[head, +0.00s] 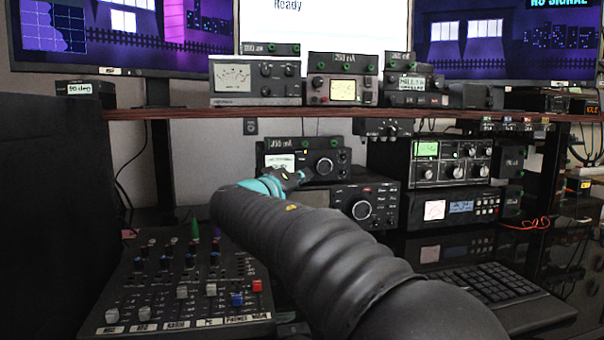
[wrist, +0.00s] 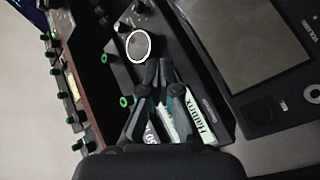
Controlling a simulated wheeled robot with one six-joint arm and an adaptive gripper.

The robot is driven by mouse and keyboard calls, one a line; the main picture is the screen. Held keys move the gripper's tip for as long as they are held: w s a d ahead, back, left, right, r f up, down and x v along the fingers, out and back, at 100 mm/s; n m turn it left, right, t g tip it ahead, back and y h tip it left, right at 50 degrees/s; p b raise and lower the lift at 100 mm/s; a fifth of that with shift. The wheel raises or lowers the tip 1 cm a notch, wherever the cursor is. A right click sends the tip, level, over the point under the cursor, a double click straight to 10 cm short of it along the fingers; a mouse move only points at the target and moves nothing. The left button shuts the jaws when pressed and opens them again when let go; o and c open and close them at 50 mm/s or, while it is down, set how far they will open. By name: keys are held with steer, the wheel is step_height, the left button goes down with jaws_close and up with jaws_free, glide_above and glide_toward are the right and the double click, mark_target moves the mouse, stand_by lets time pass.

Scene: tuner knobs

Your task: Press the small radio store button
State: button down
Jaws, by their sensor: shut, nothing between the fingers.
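A small black radio (head: 335,172) with a pale dial on its left and a round knob (head: 324,167) stands on a larger black unit below the shelf. My gripper (head: 303,177) is in front of its lower front, partly hidden by my arm. In the wrist view my gripper (wrist: 165,68) has its fingertips together, with nothing between them. The tips are just below a large round knob with a pale ring (wrist: 139,46) on a dark panel. I cannot tell whether they touch the panel. I cannot make out the store button.
The larger unit (head: 384,205) is below the small radio, and another stack (head: 440,160) is to the right. A mixer (head: 180,285) fills the lower left and a keyboard (head: 490,283) the lower right. The shelf edge (head: 200,113) runs above.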

steer(key=shift+w, duration=0.15)
steer(key=shift+w+a, duration=0.15)
steer(key=shift+w, duration=0.15)
steer(key=shift+w+a, duration=0.1)
steer(key=shift+w, duration=0.2)
stand_by(0.9)
steer(key=shift+b, duration=0.3)
steer(key=shift+s+d+b, duration=0.25)
steer(key=shift+s+b, duration=0.5)
steer(key=s+b, duration=0.2)
steer(key=s+d+b, duration=0.1)
steer(key=s+b, duration=0.1)
steer(key=shift+s+d, duration=0.2)
steer(key=shift+s, duration=0.2)
